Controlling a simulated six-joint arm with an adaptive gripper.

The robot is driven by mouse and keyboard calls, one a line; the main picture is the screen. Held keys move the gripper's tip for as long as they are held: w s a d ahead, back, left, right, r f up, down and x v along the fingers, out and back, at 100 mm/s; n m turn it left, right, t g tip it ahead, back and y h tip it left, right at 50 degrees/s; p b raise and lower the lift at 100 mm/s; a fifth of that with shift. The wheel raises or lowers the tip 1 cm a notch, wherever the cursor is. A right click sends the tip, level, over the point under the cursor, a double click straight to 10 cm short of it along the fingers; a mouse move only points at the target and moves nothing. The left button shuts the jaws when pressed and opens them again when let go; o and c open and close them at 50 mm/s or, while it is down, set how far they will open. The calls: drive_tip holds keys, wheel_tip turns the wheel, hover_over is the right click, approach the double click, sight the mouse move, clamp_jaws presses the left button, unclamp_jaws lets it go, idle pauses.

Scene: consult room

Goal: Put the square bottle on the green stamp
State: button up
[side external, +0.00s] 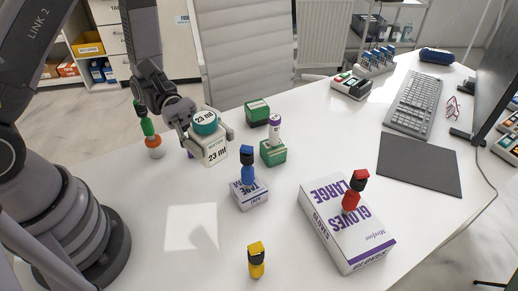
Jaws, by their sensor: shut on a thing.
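The square bottle (214,153), white with a teal round cap and "23 ml" labels, is between the fingers of my gripper (209,142). The gripper is shut on it, with a finger at each side. The bottle is upright or slightly tilted; I cannot tell whether its base is clear of the table. Part of the stamp's surroundings is close behind my wrist.
A blue stamp (247,157) stands on a tape box (250,198), a red one (351,201) on a gloves box (345,238). A yellow stamp (257,267) stands in front. Green boxes (257,111) (273,155) are right of my gripper; one bears a white bottle (275,127).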

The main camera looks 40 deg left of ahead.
drive_tip(key=w+a+n+t+y, duration=0.5)
drive_tip(key=w+a+n+t, duration=0.6)
drive_tip(key=w+a+t, duration=0.65)
drive_tip(key=g, duration=0.2)
hover_over(258, 105)
drive_tip(key=f, duration=1.4)
drive_tip(key=shift+s, duration=0.2)
drive_tip(key=shift+w+f, duration=0.15)
drive_tip(key=shift+f, duration=0.8)
drive_tip(key=shift+w+f, duration=0.1)
drive_tip(key=shift+f, duration=0.8)
drive_tip(key=shift+f, duration=0.15)
drive_tip(key=o, duration=1)
